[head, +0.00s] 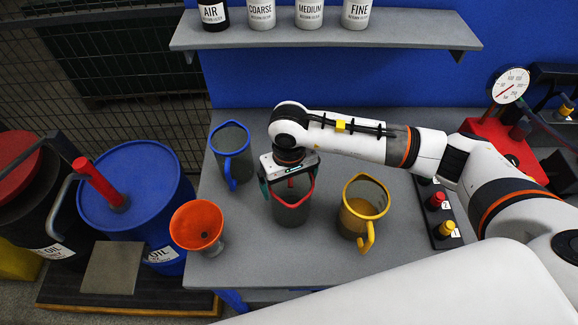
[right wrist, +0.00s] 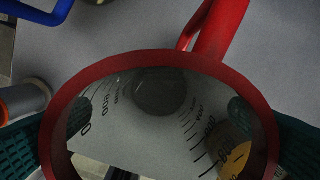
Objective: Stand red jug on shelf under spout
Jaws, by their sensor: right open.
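The red jug (head: 291,214), dark and see-through with a red rim, stands upright on the grey table between a blue-rimmed jug and a yellow-rimmed jug. My right gripper (head: 289,186) is over its top, open, with a finger on each side of it. In the right wrist view the red rim (right wrist: 160,58) lies between the green finger pads, and the red handle points up and away. Contact cannot be told. A curved grey pipe (head: 62,195), perhaps the spout, hangs over a square grey plate (head: 112,268), perhaps the shelf. My left gripper is not in view.
The blue-rimmed jug (head: 230,145) and yellow-rimmed jug (head: 363,203) stand close on either side. An orange funnel (head: 198,225) stands at the table's left edge, beside a blue drum (head: 150,200). A wall shelf (head: 330,32) with labelled bottles is at the back.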

